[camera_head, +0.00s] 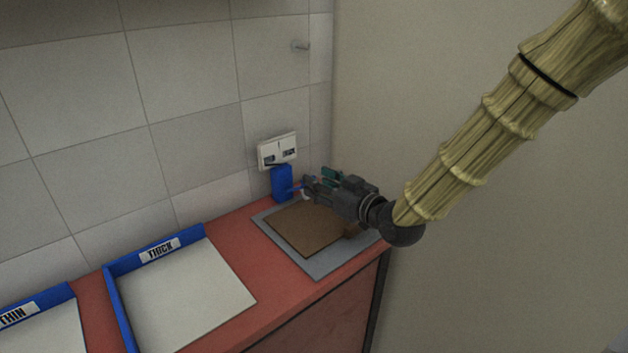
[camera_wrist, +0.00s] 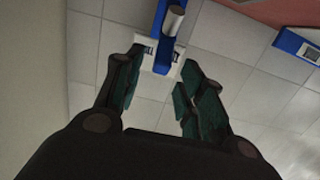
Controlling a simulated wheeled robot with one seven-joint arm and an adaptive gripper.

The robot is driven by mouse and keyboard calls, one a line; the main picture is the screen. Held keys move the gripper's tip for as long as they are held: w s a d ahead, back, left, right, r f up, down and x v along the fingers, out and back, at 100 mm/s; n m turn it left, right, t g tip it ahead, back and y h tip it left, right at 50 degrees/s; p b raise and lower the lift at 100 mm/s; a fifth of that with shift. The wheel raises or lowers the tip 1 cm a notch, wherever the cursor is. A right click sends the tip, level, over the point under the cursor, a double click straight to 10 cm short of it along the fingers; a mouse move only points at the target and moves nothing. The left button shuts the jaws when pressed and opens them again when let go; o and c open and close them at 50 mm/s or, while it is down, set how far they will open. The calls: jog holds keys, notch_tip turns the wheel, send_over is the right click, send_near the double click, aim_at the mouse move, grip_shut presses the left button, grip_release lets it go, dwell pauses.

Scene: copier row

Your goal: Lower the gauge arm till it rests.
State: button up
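The gauge has a blue post (camera_head: 282,184) with a white dial box (camera_head: 277,144) on top, against the tiled wall. Its blue arm (camera_head: 295,190) reaches out from the post toward my gripper; its tip is small and partly hidden by the fingers. My gripper (camera_head: 318,184) is beside the arm, above a brown sheet (camera_head: 300,228) on a grey plate (camera_head: 319,268). In the wrist view, my gripper (camera_wrist: 160,62) is open, with fingers apart. The blue gauge part (camera_wrist: 163,45) and a grey cylinder (camera_wrist: 175,21) show beyond the fingertips. Whether the arm touches anything cannot be told.
A blue-edged tray marked THICK (camera_head: 112,293) stands left on the red counter (camera_head: 247,252). Another marked THIN (camera_head: 66,295) is farther left. A plain wall (camera_head: 450,260) stands close on the right.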

jog(key=v, duration=0.8)
jog(key=shift+s+d, duration=0.25)
jog(key=shift+s, duration=0.1)
